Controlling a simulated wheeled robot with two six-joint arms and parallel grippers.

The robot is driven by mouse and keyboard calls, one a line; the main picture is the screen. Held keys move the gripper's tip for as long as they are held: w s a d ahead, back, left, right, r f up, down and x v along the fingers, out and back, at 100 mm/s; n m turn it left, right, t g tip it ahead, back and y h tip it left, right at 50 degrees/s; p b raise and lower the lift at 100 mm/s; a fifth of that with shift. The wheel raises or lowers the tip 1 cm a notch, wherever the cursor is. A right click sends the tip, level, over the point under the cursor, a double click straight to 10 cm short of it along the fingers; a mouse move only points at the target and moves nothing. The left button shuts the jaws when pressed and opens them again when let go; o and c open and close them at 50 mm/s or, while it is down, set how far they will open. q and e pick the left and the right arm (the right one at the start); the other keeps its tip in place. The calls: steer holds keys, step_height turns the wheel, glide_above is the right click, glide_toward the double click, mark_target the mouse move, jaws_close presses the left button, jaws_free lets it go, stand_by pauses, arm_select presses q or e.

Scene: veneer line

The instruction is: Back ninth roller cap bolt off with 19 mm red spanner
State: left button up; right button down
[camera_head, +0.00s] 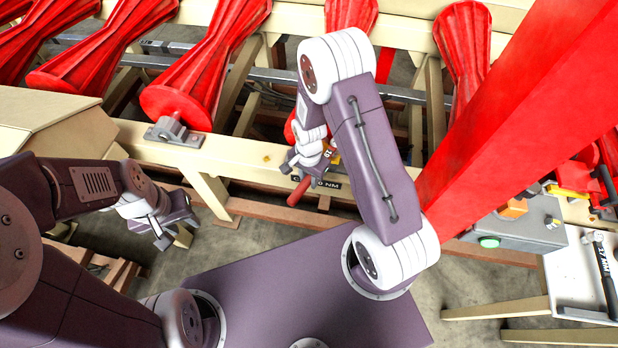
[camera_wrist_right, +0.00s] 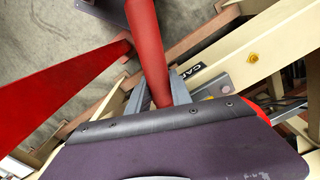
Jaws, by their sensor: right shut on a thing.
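The red spanner's handle (camera_head: 298,192) sticks out below my right gripper (camera_head: 309,163) in the head view. In the right wrist view the red handle (camera_wrist_right: 145,40) runs up from between the jaws of my right gripper (camera_wrist_right: 162,92), which is shut on it. The spanner's head and the bolt it may be on are hidden in both views. Red rollers (camera_head: 215,65) lie in a row; one shows a grey bearing block (camera_head: 172,132). My left gripper (camera_head: 174,232) is open and empty, low at the left, away from the rollers.
A cream rail (camera_head: 235,157) with a yellow bolt head (camera_head: 267,158) runs before the rollers; the bolt also shows in the wrist view (camera_wrist_right: 253,58). A big red beam (camera_head: 510,110) slants at the right. A grey control box (camera_head: 520,228) and white tray (camera_head: 575,275) stand beyond.

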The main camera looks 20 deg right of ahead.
steer(key=shift+f+b, duration=0.5)
steer(key=shift+f, duration=0.2)
steer(key=s+d+n+p, duration=0.2)
steer(key=s+d+n, duration=0.3)
steer(key=d+n, duration=0.1)
steer(key=shift+d+p, duration=0.3)
stand_by(2.0)
steer(key=shift+s, duration=0.1)
